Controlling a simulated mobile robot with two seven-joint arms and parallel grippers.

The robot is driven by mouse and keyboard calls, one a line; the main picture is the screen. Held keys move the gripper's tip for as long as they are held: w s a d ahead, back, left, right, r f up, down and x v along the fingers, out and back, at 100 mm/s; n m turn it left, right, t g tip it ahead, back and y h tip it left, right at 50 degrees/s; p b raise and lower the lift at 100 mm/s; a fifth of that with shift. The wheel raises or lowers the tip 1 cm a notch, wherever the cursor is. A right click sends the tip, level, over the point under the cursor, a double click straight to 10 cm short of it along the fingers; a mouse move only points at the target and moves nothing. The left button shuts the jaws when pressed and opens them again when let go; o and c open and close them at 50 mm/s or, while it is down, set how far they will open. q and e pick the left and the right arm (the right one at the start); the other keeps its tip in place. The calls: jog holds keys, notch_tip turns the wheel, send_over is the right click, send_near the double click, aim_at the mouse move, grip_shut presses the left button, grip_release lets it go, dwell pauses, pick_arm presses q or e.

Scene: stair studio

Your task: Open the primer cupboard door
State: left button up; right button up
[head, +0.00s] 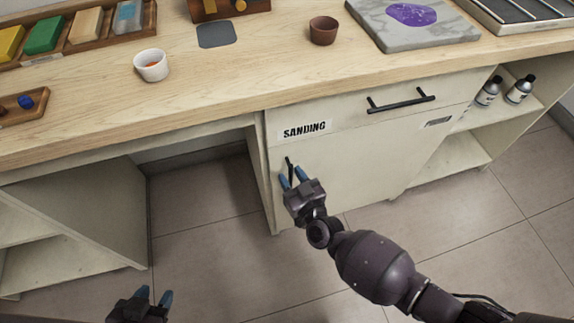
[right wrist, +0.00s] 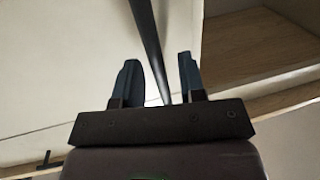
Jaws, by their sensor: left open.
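The pale cupboard door (head: 350,165) is closed under the bench, below a drawer. A small label (head: 438,121) at its upper right is too blurred to read. Its dark upright bar handle (head: 290,164) is near the left edge. My right gripper (head: 292,177) is at this handle with its blue fingers apart. In the right wrist view the handle (right wrist: 148,45) runs down between the two fingers (right wrist: 160,80), with a gap on both sides. My left gripper (head: 154,297) is open and empty at the bottom left, low over the floor.
The drawer above has a black bar handle (head: 401,101) and a label reading SANDING (head: 304,130). Open shelves with two bottles (head: 519,89) stand to the right. Left of the cupboard is an open knee space. The worktop (head: 215,85) carries cups and trays. The tiled floor (head: 215,245) in front is clear.

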jog(key=shift+w+a, duration=0.15)
jog(key=shift+w, duration=0.15)
grip_shut()
jog(key=shift+s, duration=0.1)
